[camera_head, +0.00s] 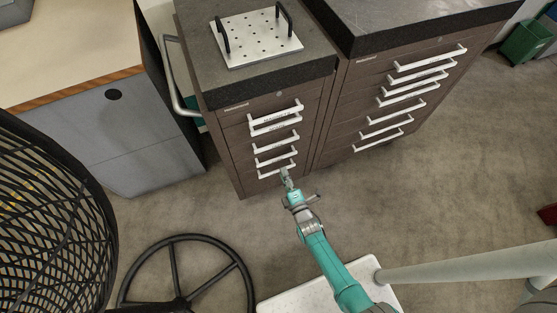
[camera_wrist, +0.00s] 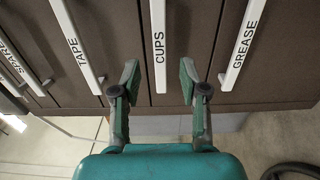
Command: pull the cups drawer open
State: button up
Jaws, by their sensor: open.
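The cups drawer's white handle (camera_wrist: 159,45), lettered CUPS, runs upright through the middle of the wrist view. Its brown drawer front (camera_wrist: 185,50) looks shut. My gripper (camera_wrist: 158,78) is open, with one finger on each side of this handle and a visible gap on both sides. In the head view, my gripper (camera_head: 286,176) is at the lower handles of the left cabinet (camera_head: 232,150). It partly covers the handle there, and the lettering is too small to read in that view.
The TAPE handle (camera_wrist: 77,45) and the GREASE handle (camera_wrist: 243,45) flank the cups handle. A second drawer cabinet (camera_head: 345,120) stands to the right. A grey desk (camera_head: 150,150) stands at left, and a black wheel-shaped base (camera_head: 175,262) lies nearby.

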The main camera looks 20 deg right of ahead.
aim_at(278, 160)
jog(key=w, duration=0.6)
jog(key=shift+w, duration=0.25)
grip_shut()
